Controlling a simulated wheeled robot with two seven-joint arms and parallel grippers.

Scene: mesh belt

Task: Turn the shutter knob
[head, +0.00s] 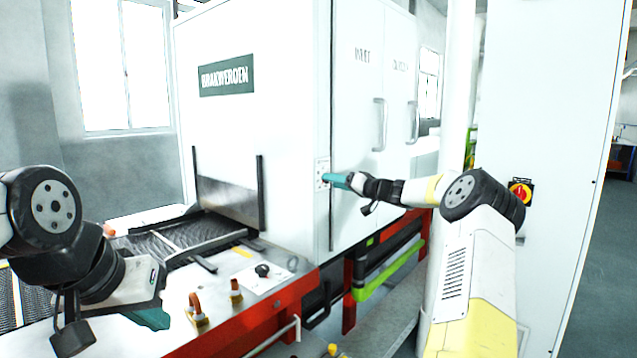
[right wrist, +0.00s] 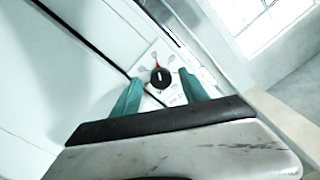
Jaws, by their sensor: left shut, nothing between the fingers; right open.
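A small white panel (head: 322,174) is on the corner face of the white machine. In the right wrist view a round black knob (right wrist: 161,78) with a pale mark sits on this panel, with a red mark above it. My right gripper (head: 333,180) is open in front of the panel; its teal fingers (right wrist: 158,84) appear on either side of the knob. I cannot tell whether they touch it. In the head view the fingers hide the knob. My left gripper (head: 152,318) is shut and empty, low at the left above the machine's front table.
A second black knob (head: 262,270) is on a plate on the front table, near orange-topped fittings (head: 195,305). The mesh belt (head: 160,243) runs into the machine under a metal shutter plate (head: 228,200). A red-yellow switch (head: 521,192) is on the right cabinet.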

